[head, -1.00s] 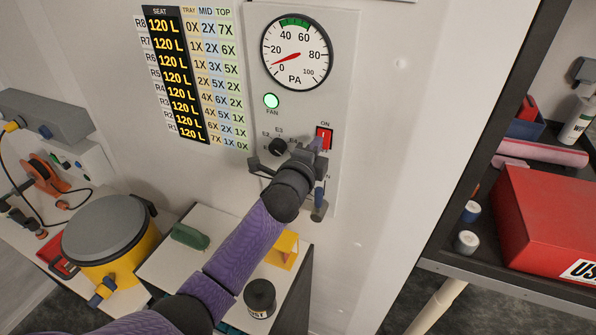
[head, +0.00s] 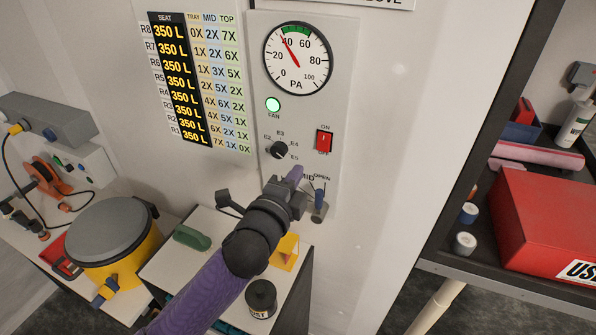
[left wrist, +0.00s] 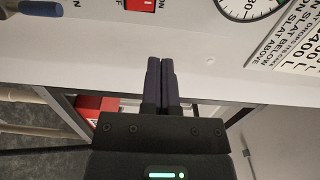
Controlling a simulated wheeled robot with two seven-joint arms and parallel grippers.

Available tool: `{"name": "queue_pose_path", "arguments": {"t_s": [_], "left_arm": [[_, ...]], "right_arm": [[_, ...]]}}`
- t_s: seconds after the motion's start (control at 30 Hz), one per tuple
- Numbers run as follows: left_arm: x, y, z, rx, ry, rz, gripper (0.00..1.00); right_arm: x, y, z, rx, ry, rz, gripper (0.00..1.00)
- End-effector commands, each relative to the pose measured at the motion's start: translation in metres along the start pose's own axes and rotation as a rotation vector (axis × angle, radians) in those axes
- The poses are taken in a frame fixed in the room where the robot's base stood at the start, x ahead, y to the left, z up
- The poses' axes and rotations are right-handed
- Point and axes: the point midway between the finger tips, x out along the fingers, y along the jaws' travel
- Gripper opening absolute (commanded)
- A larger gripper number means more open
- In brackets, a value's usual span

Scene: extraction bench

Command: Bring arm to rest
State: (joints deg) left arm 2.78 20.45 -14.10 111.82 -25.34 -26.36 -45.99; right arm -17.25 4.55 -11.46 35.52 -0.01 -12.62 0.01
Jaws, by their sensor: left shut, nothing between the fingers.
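My left gripper (head: 296,174) is in front of the lower part of the grey control panel (head: 346,60), below the red ON/OFF switch (head: 324,141) and the black selector knob (head: 279,149). In the left wrist view its two dark fingers (left wrist: 160,75) are together with nothing between them. The gripper hides part of the lettering beside the lever (head: 318,203) at the panel's bottom. The PA gauge (head: 297,58) needle points near the green band, and the green FAN lamp (head: 273,104) is lit. My right gripper is not in view.
A yellow drum with a grey lid (head: 107,232) stands at left on the bench. A green block (head: 192,237), a yellow holder (head: 285,252) and a dark jar (head: 261,296) sit under my arm. A red box (head: 545,228) lies on the right shelf.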

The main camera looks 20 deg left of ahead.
Motion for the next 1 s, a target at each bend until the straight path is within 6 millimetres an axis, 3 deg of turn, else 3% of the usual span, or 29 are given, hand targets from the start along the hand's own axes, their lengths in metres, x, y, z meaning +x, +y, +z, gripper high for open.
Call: {"name": "queue_pose_path", "arguments": {"t_s": [0.17, 0.27, 0.4, 0.5, 0.73, 0.8, 1.0], "left_arm": [[-0.002, 0.003, 0.0, -0.022, -0.008, 0.016, 0.0], [-0.026, 0.034, 0.003, -0.239, -0.092, 0.165, 0.0], [-0.094, 0.096, 0.002, -0.679, -0.325, 0.491, 0.0], [-0.144, 0.123, -0.005, -0.908, -0.495, 0.681, 0.0], [-0.255, 0.148, -0.028, -1.248, -0.898, 1.035, 0.0], [-0.247, 0.197, -0.028, -1.236, -0.905, 1.041, 0.0], [-0.243, 0.31, -0.028, -1.211, -0.925, 1.071, 0.0]], "right_arm": [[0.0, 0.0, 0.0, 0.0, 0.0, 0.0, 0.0], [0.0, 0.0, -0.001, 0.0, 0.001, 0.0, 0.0], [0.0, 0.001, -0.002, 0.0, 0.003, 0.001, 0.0], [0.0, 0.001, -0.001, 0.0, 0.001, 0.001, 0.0], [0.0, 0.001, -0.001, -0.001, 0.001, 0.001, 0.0], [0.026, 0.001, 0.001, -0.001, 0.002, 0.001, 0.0], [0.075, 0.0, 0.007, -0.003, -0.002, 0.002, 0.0]]}}
